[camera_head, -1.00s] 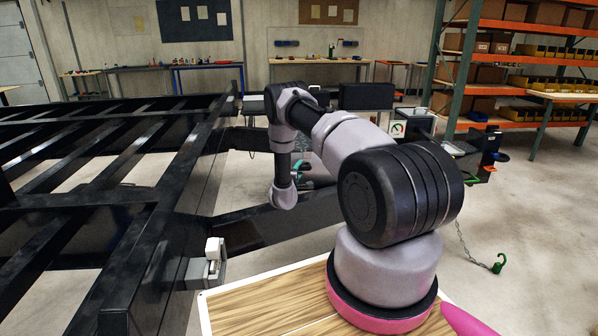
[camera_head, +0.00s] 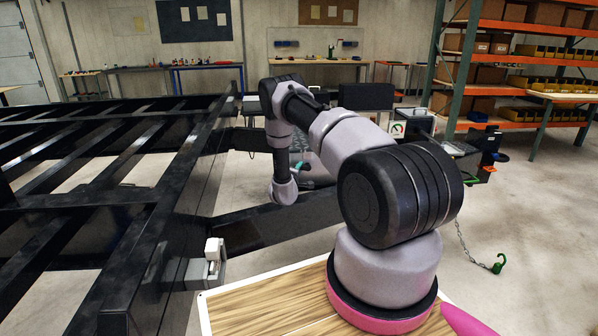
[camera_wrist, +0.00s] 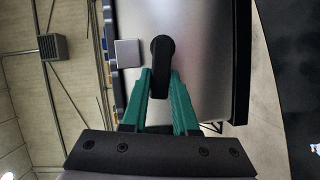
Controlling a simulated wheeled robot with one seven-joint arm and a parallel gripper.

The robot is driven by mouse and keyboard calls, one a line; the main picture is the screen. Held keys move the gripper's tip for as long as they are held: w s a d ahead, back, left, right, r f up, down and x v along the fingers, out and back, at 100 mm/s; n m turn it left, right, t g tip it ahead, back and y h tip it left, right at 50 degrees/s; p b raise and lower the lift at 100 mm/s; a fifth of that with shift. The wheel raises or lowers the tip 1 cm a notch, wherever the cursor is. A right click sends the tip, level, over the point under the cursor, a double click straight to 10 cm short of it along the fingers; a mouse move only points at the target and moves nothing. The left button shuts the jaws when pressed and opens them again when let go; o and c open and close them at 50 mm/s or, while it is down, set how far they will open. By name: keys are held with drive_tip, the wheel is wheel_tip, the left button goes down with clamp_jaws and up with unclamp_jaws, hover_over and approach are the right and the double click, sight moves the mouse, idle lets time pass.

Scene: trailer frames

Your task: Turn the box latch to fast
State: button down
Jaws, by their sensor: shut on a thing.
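In the wrist view, the box shows as a grey metal face (camera_wrist: 207,62) with dark edges. A black latch handle (camera_wrist: 161,55) with a rounded top sits on this face and points down the picture toward me. My gripper (camera_wrist: 161,88) has green fingers closed on both sides of the handle's lower end. A small light grey square block (camera_wrist: 128,53) sits left of the latch. In the head view, my arm hides most of the gripper and the latch. I cannot read any latch marking.
A black trailer frame (camera_head: 135,220) fills the left of the head view. A grey-white fitting (camera_head: 213,262) is fixed on its near side. A chain with a green hook (camera_head: 497,267) hangs at the right. Shelving (camera_head: 447,70) stands at the back right, with open floor before it.

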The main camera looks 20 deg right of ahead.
drive_tip(key=r+m+y, duration=0.1)
drive_tip(key=m, duration=0.1)
drive_tip(key=d+m+y, duration=0.1)
drive_tip(key=m, duration=0.1)
drive_tip(key=r+m+g+y, duration=0.1)
drive_tip(key=m, duration=0.1)
drive_tip(key=shift+s+d+r, duration=0.2)
drive_tip(key=shift+d+r, duration=0.05)
drive_tip(key=shift+r, duration=0.1)
drive_tip(key=m, duration=0.1)
drive_tip(key=d+m+y, duration=0.1)
drive_tip(key=m+y, duration=0.1)
drive_tip(key=shift+s+d+r, duration=0.25)
drive_tip(key=shift+r, duration=0.1)
drive_tip(key=shift+s+d+m+y, duration=0.1)
drive_tip(key=shift+d+m+y, duration=0.15)
drive_tip(key=shift+m+y, duration=0.35)
drive_tip(key=shift+s+d+m+y, duration=0.1)
drive_tip(key=shift+d+m+y, duration=0.2)
drive_tip(key=shift+m, duration=0.5)
drive_tip(key=c, duration=0.7)
unclamp_jaws()
drive_tip(key=v, duration=1)
drive_tip(key=shift+s, duration=0.4)
